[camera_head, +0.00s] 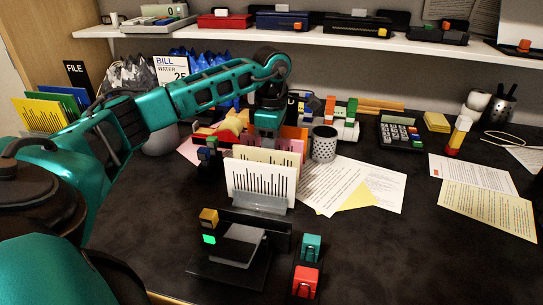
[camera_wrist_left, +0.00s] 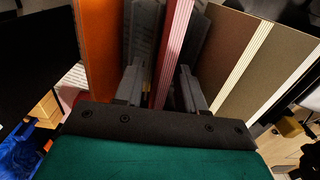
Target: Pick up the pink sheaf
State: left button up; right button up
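The pink sheaf (camera_head: 297,146) stands upright in a row of sheaves at the middle of the desk, partly hidden by the sheaves in front. In the left wrist view the pink sheaf (camera_wrist_left: 176,42) rises edge-on between the two fingers of my left gripper (camera_wrist_left: 160,88). The fingers are spread on both sides of it, with gaps visible. In the head view my left gripper (camera_head: 268,125) points down from above onto the row; its fingertips are hidden there. My right gripper is in neither view.
An orange sheaf (camera_wrist_left: 95,45) stands close on one side and a brown-looking sheaf (camera_wrist_left: 240,45) on the other. A white barred sheaf (camera_head: 260,182) stands in front. A mesh cup (camera_head: 323,144) is just right. A hole punch (camera_head: 240,245) lies nearer. The right foreground desk is clear.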

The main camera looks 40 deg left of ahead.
pick_arm(q)
jog(key=shift+f, duration=0.25)
dwell(0.3)
jog(key=shift+f, duration=0.15)
grip_shut()
